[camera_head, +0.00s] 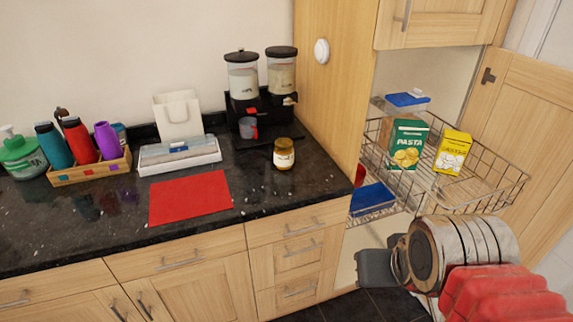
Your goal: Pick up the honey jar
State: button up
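The honey jar (284,154) is a small glass jar with amber contents, a pale label and a dark lid. It stands upright on the black granite counter, right of the red mat and in front of the cereal dispenser. My gripper (362,268) shows as a dark grey part at the end of my arm, at the lower right. It is well below and to the right of the jar, in front of the cabinets and clear of the counter. Its fingertips cannot be made out clearly, so I cannot tell whether it is open.
A red mat (190,198) lies left of the jar. The double dispenser (262,105) stands behind it. A tall wooden cabinet side (335,85) bounds the counter on the right. Open wire baskets (480,205) hold a green box (405,143) and a yellow box (452,152). Counter in front of the jar is clear.

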aim_at(284, 152)
jog(key=k, duration=1.05)
jog(key=u, duration=0.7)
jog(key=i, duration=1.95)
